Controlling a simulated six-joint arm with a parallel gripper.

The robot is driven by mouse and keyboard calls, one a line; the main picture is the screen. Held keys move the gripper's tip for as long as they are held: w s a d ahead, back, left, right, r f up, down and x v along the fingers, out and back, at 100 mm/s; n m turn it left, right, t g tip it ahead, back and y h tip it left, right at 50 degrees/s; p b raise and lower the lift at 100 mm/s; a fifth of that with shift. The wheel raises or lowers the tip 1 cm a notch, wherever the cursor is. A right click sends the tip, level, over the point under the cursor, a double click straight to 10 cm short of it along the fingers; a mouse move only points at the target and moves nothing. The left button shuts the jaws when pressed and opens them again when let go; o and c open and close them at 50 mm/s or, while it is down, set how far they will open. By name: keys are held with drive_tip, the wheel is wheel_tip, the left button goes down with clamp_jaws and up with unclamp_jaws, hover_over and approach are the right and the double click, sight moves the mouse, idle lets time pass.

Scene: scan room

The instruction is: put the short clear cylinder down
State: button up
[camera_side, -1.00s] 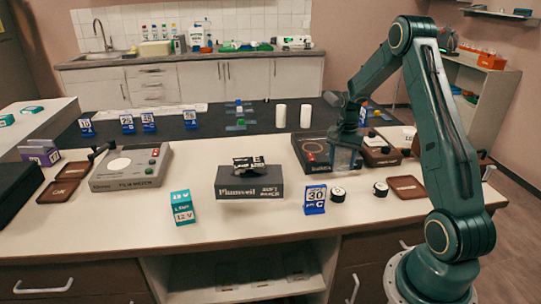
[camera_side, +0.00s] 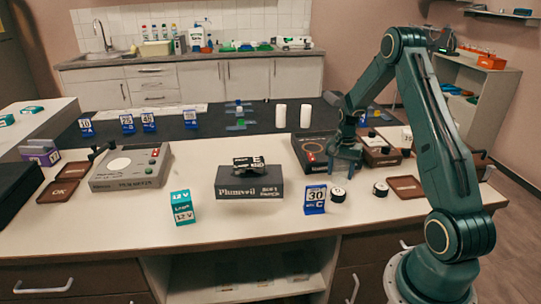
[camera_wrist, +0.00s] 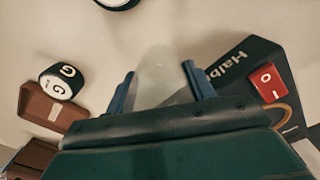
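My gripper (camera_side: 345,168) is low over the right part of the white bench, beside a dark device with a red switch. In the wrist view its two blue fingers (camera_wrist: 160,78) stand apart. A faint see-through shape, seemingly the short clear cylinder (camera_wrist: 160,82), shows between them, with pale bench and the device's dark edge seen through it. I cannot tell whether the fingers touch it, nor whether it rests on the bench. In the side view the fingers hide it or it is too clear to make out.
The dark device (camera_wrist: 240,65) is close at the right finger. Black-and-white cylinders (camera_side: 338,194) and a brown tray (camera_side: 405,187) stand near. A blue 30 sign (camera_side: 315,200) and a grey Plumveil box (camera_side: 248,187) lie left.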

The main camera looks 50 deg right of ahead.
drive_tip(key=o, duration=0.4)
drive_tip(key=shift+r, duration=0.15)
wheel_tip(320, 180, up, 12)
drive_tip(key=shift+f, duration=0.1)
idle(0.5)
idle(0.5)
